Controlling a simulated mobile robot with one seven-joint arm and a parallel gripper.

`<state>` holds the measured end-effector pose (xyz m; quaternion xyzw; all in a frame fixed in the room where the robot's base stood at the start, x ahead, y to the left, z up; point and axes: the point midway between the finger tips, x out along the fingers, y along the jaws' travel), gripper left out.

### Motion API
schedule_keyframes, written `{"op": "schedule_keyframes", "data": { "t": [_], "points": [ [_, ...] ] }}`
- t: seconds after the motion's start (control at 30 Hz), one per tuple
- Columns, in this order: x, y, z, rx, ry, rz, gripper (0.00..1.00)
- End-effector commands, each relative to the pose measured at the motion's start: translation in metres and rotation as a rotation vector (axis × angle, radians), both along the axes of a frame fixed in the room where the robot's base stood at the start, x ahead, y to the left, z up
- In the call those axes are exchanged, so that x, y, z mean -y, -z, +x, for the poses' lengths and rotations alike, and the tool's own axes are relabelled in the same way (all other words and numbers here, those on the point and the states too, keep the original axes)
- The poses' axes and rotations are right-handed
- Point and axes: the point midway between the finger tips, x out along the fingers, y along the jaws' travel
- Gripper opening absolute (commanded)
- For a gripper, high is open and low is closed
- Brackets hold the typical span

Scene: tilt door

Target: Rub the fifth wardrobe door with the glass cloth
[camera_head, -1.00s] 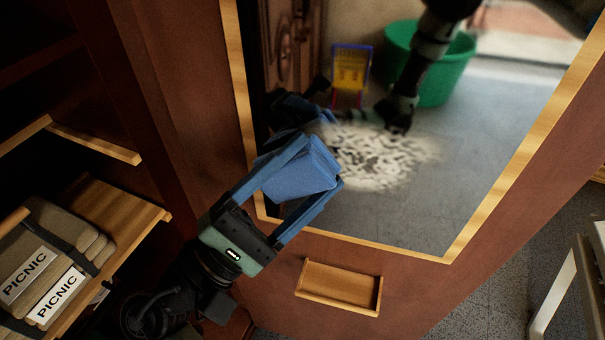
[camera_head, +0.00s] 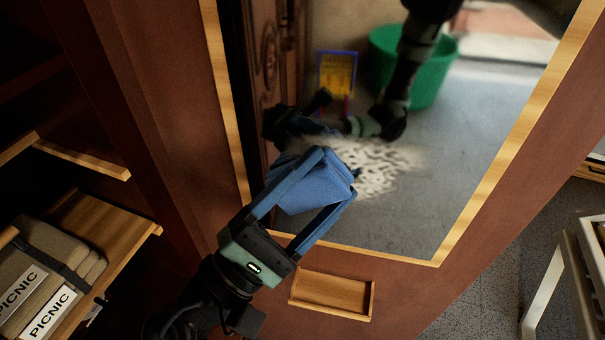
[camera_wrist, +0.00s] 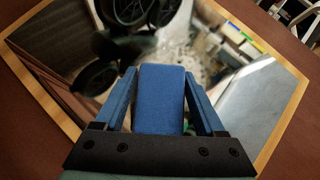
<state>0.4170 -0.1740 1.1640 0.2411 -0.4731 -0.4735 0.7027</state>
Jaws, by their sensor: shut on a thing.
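The wardrobe door (camera_head: 225,110) is reddish-brown with a gold-framed mirror (camera_head: 450,150) on it; the mirror also fills much of the wrist view (camera_wrist: 260,95). A pale, mottled smudge (camera_head: 385,165) shows on the mirror glass. My gripper (camera_head: 322,180) is shut on a blue folded cloth (camera_head: 312,188), held at the lower left part of the mirror. In the wrist view the cloth (camera_wrist: 161,98) sits between the two blue fingers, its far end towards the glass. I cannot tell whether the cloth touches the mirror.
A wooden handle (camera_head: 332,293) juts from the door below the mirror. At left is an open wardrobe compartment with a wooden shelf (camera_head: 115,225) and folded picnic bundles (camera_head: 45,270). A light-framed piece of furniture (camera_head: 565,265) stands at the right. The green tub is a reflection.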

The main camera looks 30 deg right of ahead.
Motion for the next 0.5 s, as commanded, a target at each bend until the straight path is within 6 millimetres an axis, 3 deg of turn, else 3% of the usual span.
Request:
{"op": "schedule_keyframes", "data": {
  "t": [0.5],
  "points": [
    [0.021, -0.001, -0.019, 0.0, 0.002, 0.0, 0.16]
  ]
}}
